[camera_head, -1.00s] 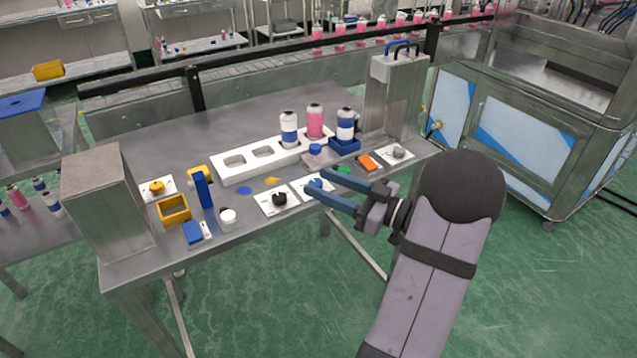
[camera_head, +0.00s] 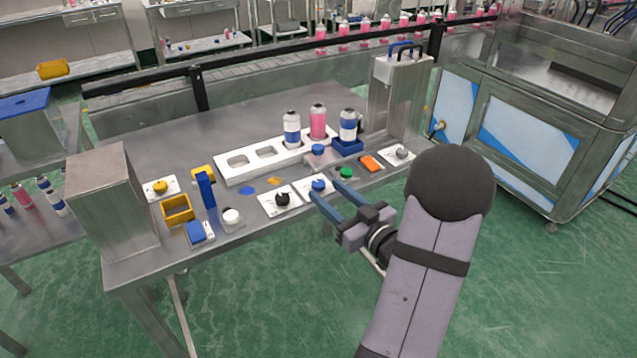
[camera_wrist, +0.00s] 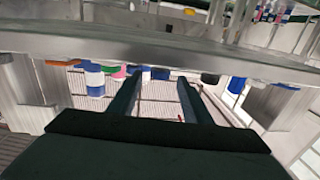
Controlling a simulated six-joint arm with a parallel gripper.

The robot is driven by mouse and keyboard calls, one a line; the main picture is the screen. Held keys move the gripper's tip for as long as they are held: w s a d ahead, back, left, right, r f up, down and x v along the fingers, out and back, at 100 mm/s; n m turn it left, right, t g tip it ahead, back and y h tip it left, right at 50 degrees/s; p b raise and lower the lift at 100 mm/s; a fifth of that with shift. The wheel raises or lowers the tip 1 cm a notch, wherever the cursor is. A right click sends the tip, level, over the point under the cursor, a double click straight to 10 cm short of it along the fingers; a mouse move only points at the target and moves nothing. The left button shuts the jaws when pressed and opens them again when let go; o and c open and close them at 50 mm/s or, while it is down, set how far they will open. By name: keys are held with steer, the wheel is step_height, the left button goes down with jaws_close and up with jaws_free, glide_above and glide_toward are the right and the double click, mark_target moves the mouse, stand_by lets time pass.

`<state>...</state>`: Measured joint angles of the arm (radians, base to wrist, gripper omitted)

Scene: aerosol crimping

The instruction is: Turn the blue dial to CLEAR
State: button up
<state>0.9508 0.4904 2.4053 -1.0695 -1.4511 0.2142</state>
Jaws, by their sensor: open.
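The blue dial (camera_head: 318,185) sits on a white labelled plate (camera_head: 308,191) near the front edge of the table. The label text is too small to read. My gripper (camera_head: 325,191) is open, its two blue fingers pointing at the dial from the front right. The fingertips are close to the dial; I cannot tell whether they touch it. In the wrist view my gripper (camera_wrist: 162,82) shows two dark, spread fingers, with a small blue shape (camera_wrist: 160,74) between the tips that may be the dial.
A black dial (camera_head: 282,198) is left of the blue one; a green button (camera_head: 346,172), an orange switch (camera_head: 371,163) and a grey dial (camera_head: 402,153) are right. A white rack (camera_head: 235,172) with bottles stands behind. A blue upright part (camera_head: 206,188) rises at the left.

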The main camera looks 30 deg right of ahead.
mark_target(318, 183)
steer(key=shift+w+a+p, duration=0.15)
steer(key=shift+w+p, duration=0.05)
steer(key=shift+w, duration=1)
steer(key=shift+w+a+p, duration=0.1)
steer(key=shift+w+p, duration=0.05)
steer(key=shift+w, duration=1.05)
steer(key=c, duration=1.1)
steer(key=shift+o, duration=0.2)
steer(key=n+y, duration=0.2)
steer(key=y, duration=0.1)
steer(key=shift+d+r+g, duration=0.1)
steer(key=shift+g, duration=0.2)
steer(key=shift+n+g+y, duration=0.9)
steer(key=shift+n+y, duration=0.5)
steer(key=shift+y, duration=0.7)
steer(key=o, duration=1.1)
steer(key=shift+c, duration=0.2)
